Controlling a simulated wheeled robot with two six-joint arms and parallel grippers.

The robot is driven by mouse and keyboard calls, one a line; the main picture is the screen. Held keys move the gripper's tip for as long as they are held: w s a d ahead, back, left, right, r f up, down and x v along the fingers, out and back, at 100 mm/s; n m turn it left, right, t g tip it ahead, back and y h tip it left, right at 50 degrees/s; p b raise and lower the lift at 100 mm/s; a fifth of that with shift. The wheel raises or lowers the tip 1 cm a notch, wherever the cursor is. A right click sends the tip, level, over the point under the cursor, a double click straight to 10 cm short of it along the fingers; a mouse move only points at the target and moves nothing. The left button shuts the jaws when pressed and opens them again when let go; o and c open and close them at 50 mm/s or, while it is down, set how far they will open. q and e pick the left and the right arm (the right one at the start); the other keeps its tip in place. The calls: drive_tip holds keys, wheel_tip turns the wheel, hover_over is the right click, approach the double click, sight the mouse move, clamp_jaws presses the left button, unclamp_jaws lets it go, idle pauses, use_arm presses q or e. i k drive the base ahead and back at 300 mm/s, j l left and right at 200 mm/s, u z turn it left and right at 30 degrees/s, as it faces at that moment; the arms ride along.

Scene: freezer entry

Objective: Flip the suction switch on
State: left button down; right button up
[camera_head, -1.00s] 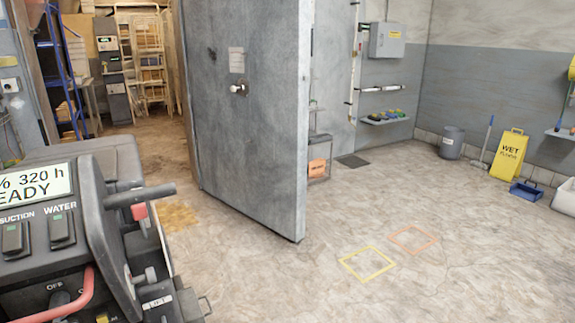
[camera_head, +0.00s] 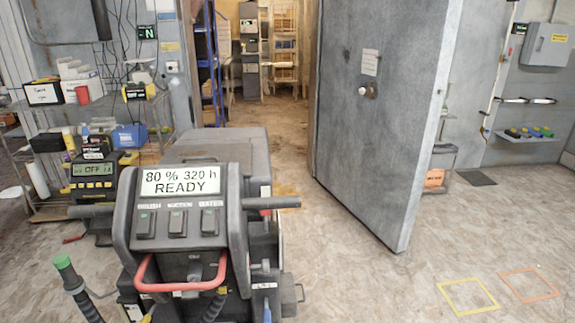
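The floor machine's dark console (camera_head: 240,232) stands at the lower left of the head view. Its lit display (camera_head: 181,181) reads "80 % 320 h READY". Below the display are three dark rocker switches in a row. The suction switch (camera_head: 177,223) is the middle one, between the left switch (camera_head: 145,224) and the water switch (camera_head: 210,222). Neither of my grippers is in view.
A heavy grey door (camera_head: 385,110) stands ajar behind the machine. A cluttered shelf (camera_head: 50,215) is at the left. A green-tipped dark handle (camera_head: 63,262) rises in the lower left. The floor at the right is open, with yellow (camera_head: 467,297) and orange (camera_head: 529,285) outlines.

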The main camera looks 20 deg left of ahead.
sight(177, 217)
drive_tip(key=u, duration=1.4)
